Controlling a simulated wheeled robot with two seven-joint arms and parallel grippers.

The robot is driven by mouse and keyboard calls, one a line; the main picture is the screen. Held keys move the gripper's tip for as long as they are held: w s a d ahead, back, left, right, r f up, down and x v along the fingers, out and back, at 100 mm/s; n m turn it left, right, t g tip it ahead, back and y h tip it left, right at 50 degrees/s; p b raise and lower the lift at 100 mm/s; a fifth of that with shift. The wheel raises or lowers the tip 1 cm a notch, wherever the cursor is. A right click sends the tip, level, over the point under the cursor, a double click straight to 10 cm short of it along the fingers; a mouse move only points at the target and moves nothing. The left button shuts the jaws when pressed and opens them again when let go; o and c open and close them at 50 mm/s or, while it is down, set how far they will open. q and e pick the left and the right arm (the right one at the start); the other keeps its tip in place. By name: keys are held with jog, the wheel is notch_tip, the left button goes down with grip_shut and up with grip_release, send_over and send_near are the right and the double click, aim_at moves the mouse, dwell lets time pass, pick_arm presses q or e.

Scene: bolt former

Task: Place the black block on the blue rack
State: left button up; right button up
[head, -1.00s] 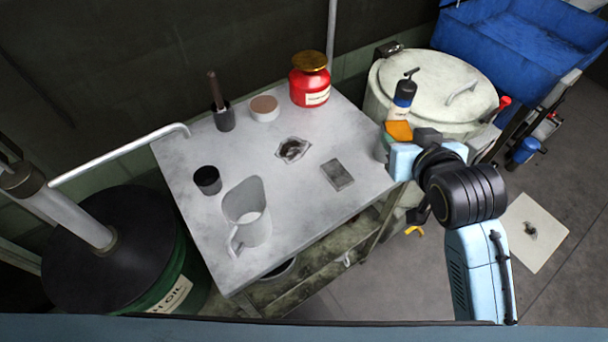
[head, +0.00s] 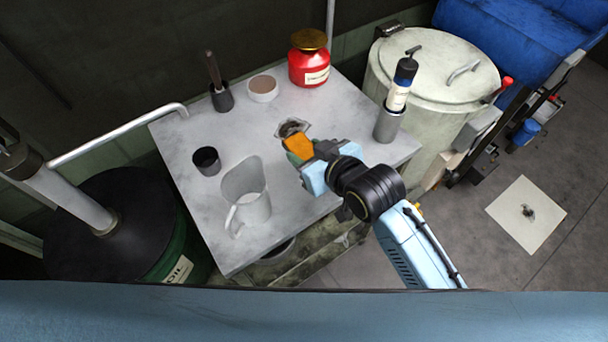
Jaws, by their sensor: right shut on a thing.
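My right gripper (head: 309,162) is over the right half of the grey table (head: 275,95). It is shut on a small orange block-like thing (head: 298,146) with a greenish side. The orange thing is beside a dark stain near the table's middle; I cannot tell whether it touches the tabletop. The flat dark grey block seen on the table earlier is now hidden behind my right gripper and arm. A large blue container (head: 500,25) shows at the top right; I cannot tell whether it is the blue rack. My left gripper is not in view.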

notch_tip(320, 180, down, 5)
jog(key=shift+r+b, duration=0.15)
jog(key=shift+b, duration=0.4)
jog(key=shift+f, duration=2.15)
jog(key=shift+f, duration=0.15)
jog(key=o, duration=1.4)
jog(key=shift+f, duration=0.1)
jog(key=shift+f+b, duration=0.15)
jog(key=shift+b, duration=0.45)
jog(key=p+v, duration=0.2)
jog(key=v, duration=1.1)
jog(key=shift+s+p, duration=0.35)
jog(key=shift+s, duration=0.05)
jog(key=shift+f, duration=0.1)
